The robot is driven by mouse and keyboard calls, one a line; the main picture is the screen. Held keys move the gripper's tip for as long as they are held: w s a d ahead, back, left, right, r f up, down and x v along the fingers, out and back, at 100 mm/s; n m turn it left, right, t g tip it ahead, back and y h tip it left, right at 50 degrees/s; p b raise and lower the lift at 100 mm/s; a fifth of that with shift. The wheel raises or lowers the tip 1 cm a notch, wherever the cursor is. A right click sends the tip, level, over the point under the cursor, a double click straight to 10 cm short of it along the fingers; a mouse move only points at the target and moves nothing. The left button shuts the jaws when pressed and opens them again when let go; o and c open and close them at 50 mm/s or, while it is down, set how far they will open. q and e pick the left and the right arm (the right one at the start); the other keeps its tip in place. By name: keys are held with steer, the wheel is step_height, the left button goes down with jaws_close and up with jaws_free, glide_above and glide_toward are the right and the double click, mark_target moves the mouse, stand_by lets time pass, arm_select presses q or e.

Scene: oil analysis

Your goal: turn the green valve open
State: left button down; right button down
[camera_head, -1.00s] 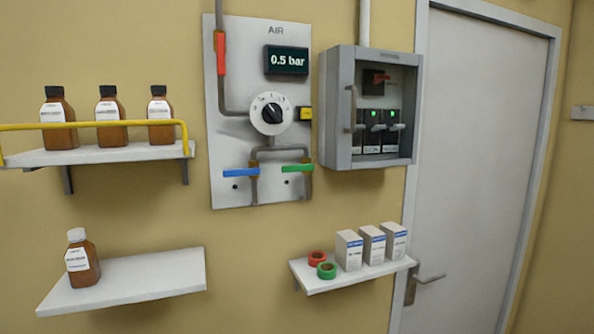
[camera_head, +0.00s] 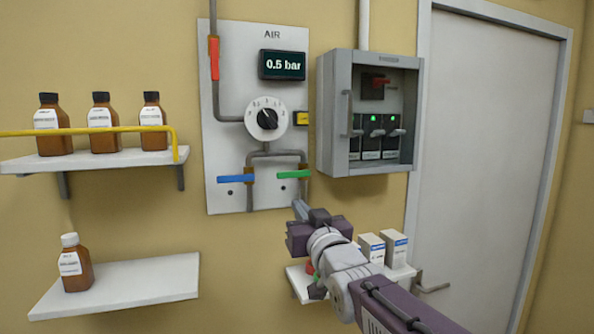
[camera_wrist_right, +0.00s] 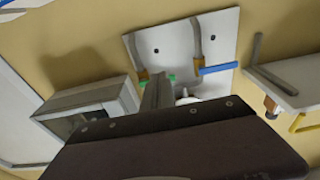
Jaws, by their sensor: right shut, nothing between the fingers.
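The green valve (camera_head: 293,174) has a lever lying horizontally on the lower right of the white AIR panel (camera_head: 228,80). Its pipe runs vertically. My right gripper (camera_head: 300,208) is shut and empty, just below the green valve and pointing up at it. In the right wrist view the fingers (camera_wrist_right: 158,95) partly cover the green lever (camera_wrist_right: 171,80). I cannot tell whether they touch it. My left gripper does not show.
A blue valve lever (camera_head: 236,179) sits left of the green one, also horizontal. The display (camera_head: 282,65) reads 0.5 bar. A grey breaker box (camera_head: 340,110) juts out at the right. My right arm partly covers a shelf (camera_head: 300,285) with white boxes (camera_head: 396,249).

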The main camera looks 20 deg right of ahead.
mark_target(293, 174)
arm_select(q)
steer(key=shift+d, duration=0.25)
arm_select(e)
step_height(293, 174, up, 8)
steer(key=s+t, duration=0.2)
steer(key=shift+d+f+t, duration=0.15)
steer(key=shift+d+t, duration=0.05)
steer(key=shift+t, duration=0.1)
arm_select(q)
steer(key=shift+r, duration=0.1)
arm_select(e)
steer(key=shift+w+a, duration=0.1)
steer(key=shift+w, duration=0.05)
